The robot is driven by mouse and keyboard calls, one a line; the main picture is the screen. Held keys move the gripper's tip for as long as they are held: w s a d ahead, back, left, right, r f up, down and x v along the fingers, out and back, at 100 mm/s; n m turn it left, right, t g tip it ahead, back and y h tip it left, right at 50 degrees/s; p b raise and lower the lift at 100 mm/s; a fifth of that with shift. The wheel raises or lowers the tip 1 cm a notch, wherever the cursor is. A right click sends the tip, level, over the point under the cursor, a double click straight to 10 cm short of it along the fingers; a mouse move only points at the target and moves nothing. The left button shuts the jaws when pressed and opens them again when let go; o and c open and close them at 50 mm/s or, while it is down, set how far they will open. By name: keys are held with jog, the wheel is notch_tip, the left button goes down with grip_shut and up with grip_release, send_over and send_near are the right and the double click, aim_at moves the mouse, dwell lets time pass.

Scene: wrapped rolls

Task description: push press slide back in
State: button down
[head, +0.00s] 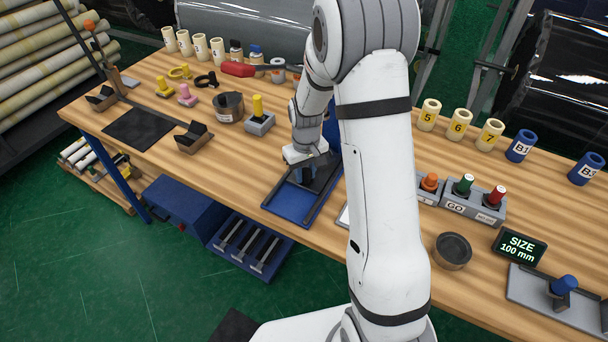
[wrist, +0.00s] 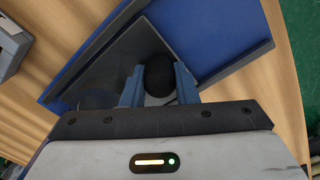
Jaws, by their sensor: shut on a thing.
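The press has a blue base (head: 287,207) with dark rails on the wooden table, and it also shows in the wrist view (wrist: 222,32). A dark slide plate (wrist: 112,62) lies between the rails. A round black knob (wrist: 160,77) stands on the slide. My gripper (wrist: 159,84) has its two blue-grey fingers around the knob, shut on it. In the head view my gripper (head: 308,172) is low over the base, and my arm hides much of the press behind it.
Grey button boxes (head: 472,206), a round tin (head: 452,251) and a size display (head: 519,246) stand to the right. Numbered cream rolls (head: 460,124) line the back.

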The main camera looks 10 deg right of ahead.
jog(key=shift+w+d+r, duration=0.1)
jog(key=shift+w+d, duration=0.1)
jog(key=c, duration=1.4)
grip_release()
jog(key=shift+d, duration=0.15)
jog(key=shift+o, duration=1.4)
jog(key=shift+s, duration=0.1)
notch_tip(320, 180, up, 7)
jog(key=shift+b, duration=0.6)
jog(key=shift+r, duration=0.35)
